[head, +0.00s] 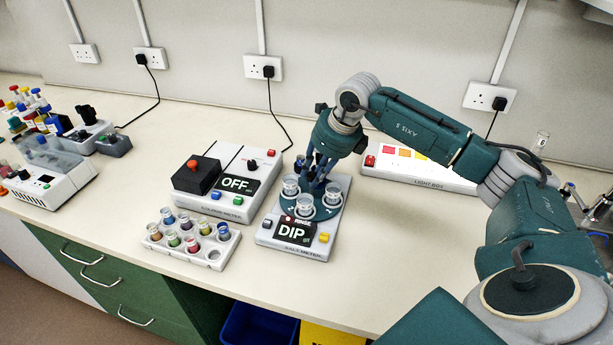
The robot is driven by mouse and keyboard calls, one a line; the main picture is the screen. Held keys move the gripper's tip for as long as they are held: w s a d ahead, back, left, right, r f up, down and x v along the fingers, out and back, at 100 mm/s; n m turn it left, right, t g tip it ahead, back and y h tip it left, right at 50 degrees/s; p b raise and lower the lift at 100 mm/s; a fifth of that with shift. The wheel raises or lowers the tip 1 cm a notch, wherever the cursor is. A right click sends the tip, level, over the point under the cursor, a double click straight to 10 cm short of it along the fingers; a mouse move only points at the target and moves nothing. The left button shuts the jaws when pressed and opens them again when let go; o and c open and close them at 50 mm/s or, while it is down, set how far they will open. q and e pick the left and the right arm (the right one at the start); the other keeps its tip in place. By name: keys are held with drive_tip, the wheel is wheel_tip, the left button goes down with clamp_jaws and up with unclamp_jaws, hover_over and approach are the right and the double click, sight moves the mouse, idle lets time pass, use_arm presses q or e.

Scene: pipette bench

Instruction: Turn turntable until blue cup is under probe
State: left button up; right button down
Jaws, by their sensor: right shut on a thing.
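The pH/salt meter (292,246) stands on the bench with a dark "DIP" display, a dark button and a yellow button. Its teal turntable (320,212) carries clear cups: one at left (291,184), one at right (333,192) and one in front (305,205). I cannot tell which cup is blue. My right gripper (317,188) reaches down from above between the left and right cups. It is shut at the turntable's middle, and its fingers hide what they hold. I cannot make out the probe, as the gripper covers that area. My left gripper is out of view.
A rack of small coloured pots (192,240) stands left of the meter. An instrument with an "OFF" display (225,187) stands behind it. A light box (420,174) lies behind my right arm. Bench space in front right of the meter is clear.

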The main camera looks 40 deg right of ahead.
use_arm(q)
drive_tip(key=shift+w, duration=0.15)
use_arm(e)
drive_tip(key=shift+w+r, duration=0.2)
drive_tip(key=shift+r, duration=0.05)
drive_tip(key=c, duration=1.6)
unclamp_jaws()
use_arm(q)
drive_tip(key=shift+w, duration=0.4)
use_arm(e)
drive_tip(key=shift+o, duration=0.6)
drive_tip(key=shift+f, duration=0.15)
drive_tip(key=shift+s+d+r, duration=0.1)
drive_tip(key=shift+s+r, duration=0.05)
drive_tip(key=shift+r, duration=0.15)
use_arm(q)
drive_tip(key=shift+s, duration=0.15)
use_arm(e)
drive_tip(key=v, duration=1.1)
drive_tip(key=shift+s+r, duration=0.2)
